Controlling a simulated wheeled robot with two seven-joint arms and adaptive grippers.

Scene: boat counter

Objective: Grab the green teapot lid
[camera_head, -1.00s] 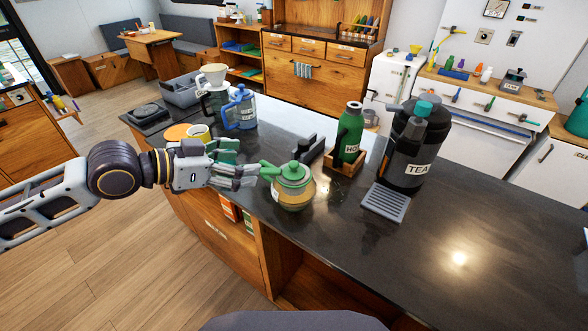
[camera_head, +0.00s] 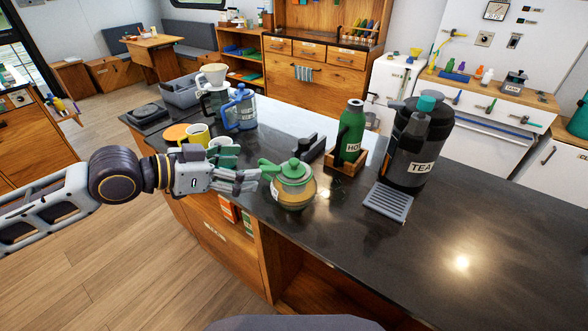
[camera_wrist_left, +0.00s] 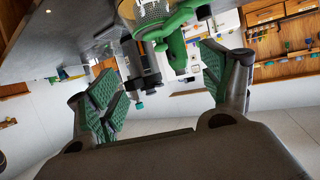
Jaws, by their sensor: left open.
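The green teapot lid (camera_head: 293,172) sits on a clear glass teapot (camera_head: 295,196) near the counter's front edge. A green handle (camera_head: 267,168) sticks out on the teapot's left side, towards my gripper. My left gripper (camera_head: 252,181) is open and empty, just left of the teapot, with its fingers pointing at the handle side. In the left wrist view, the green handle (camera_wrist_left: 177,42) hangs above and between the spread green-padded fingers (camera_wrist_left: 160,92). The teapot's glass body with a mesh strainer (camera_wrist_left: 152,12) is cut off at the top there. My right gripper is out of view.
A green bottle (camera_head: 351,132) in a wooden holder and a large dark tea dispenser (camera_head: 408,150) stand right of the teapot. The counter (camera_head: 470,235) is clear at the right front.

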